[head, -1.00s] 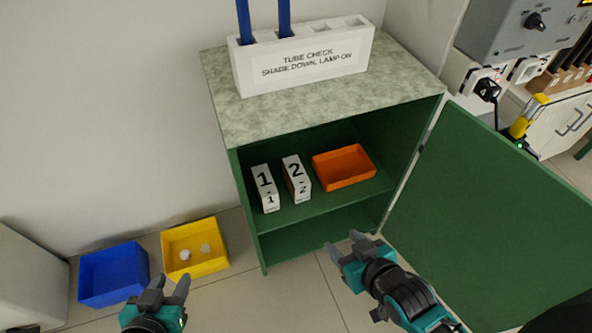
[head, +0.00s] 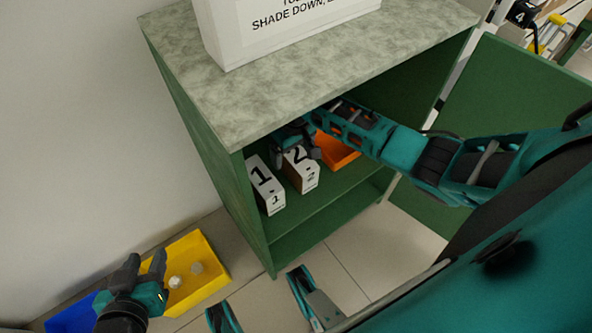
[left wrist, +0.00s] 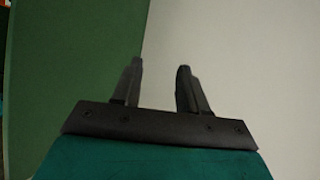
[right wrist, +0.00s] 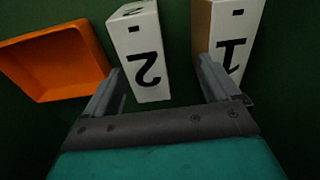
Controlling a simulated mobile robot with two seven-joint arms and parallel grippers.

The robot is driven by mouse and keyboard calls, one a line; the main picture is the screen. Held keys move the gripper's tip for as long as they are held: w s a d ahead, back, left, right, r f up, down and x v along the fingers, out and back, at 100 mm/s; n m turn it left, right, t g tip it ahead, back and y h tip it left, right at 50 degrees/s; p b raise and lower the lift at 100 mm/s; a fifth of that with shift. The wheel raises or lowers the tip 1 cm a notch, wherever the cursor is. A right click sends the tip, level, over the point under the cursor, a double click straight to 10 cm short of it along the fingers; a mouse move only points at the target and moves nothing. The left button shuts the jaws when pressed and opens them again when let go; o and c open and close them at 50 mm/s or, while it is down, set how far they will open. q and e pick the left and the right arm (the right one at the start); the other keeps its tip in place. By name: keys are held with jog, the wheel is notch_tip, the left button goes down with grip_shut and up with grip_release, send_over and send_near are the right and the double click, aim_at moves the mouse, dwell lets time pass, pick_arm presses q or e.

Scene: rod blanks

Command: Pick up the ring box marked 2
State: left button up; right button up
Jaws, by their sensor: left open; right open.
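The white ring box marked 2 (head: 303,172) stands on the upper shelf inside the green cabinet, right of the box marked 1 (head: 266,186). My right gripper (head: 296,150) reaches into the cabinet at box 2, partly covering it in the head view. In the right wrist view box 2 (right wrist: 141,50) stands between the lines of the two open fingers (right wrist: 158,85), nearer the left finger; the box marked 1 (right wrist: 230,45) is behind the right finger. Whether a finger touches a box I cannot tell. My left gripper (head: 140,270) is open and empty, near the yellow bin.
An orange tray (head: 338,150) stands right of box 2 on the shelf (head: 300,207). The cabinet's green door (head: 520,90) is open to the right. A yellow bin (head: 207,283) with pale pieces and a blue bin (head: 72,318) stand on the floor at left.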

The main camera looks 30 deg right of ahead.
aim_at(296, 155)
jog(key=shift+w+d+r+g, duration=0.1)
jog(key=shift+w+d+g, duration=0.25)
jog(key=shift+d, duration=0.35)
jog(key=f+b, duration=0.1)
jog(key=f, duration=0.1)
jog(key=f+b, duration=0.3)
jog(key=f, duration=0.1)
jog(key=shift+w+d+f+b, duration=0.25)
jog(key=shift+w+f+b, duration=0.05)
jog(key=shift+f+b, duration=0.1)
jog(key=shift+f, duration=0.2)
pick_arm(q)
jog(key=f, duration=0.1)
jog(key=d+f, duration=0.1)
jog(key=f, duration=0.1)
jog(key=shift+w+d, duration=0.1)
jog(key=shift+w, duration=0.05)
